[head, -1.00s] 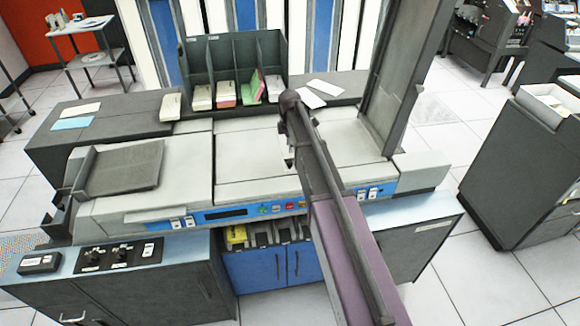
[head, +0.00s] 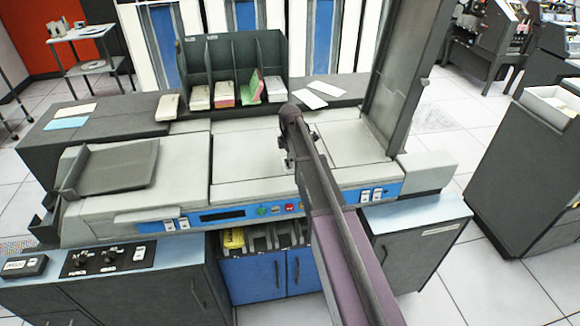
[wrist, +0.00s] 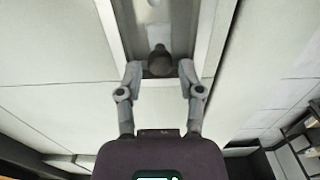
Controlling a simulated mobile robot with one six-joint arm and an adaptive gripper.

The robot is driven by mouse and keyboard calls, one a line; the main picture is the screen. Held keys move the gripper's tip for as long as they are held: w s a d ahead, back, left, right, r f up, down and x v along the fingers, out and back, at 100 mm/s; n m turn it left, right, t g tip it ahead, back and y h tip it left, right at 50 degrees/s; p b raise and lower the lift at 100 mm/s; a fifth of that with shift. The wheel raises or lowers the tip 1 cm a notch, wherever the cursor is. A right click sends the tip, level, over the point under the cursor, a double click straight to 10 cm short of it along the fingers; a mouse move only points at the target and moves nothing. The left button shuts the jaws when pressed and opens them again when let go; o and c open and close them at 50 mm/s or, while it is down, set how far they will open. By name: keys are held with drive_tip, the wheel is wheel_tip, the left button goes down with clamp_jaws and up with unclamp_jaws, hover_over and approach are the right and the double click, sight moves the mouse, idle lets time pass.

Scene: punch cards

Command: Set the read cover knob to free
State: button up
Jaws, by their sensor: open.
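In the wrist view a dark round knob (wrist: 161,64) sits in a recessed light channel (wrist: 203,45), with a pale fitting (wrist: 158,35) just beyond it. I take this to be the read cover knob; its marking and setting cannot be read. My gripper (wrist: 160,72) is open, one finger on each side of the knob. Whether either finger touches it is not clear. In the head view my gripper (head: 289,155) is over the grey card machine's top (head: 245,165), mostly hidden by my arm, and the knob is hidden there.
A blue control strip (head: 225,214) with buttons runs along the machine's front. A tall dark panel (head: 405,75) rises at the right. A card rack (head: 270,50) stands behind. A panel with two black knobs (head: 108,257) lies at the lower left.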

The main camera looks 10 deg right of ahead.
drive_tip(key=shift+f+b, duration=0.35)
drive_tip(key=shift+f, duration=0.25)
clamp_jaws()
drive_tip(key=shift+d, duration=1)
unclamp_jaws()
drive_tip(key=shift+d, duration=0.1)
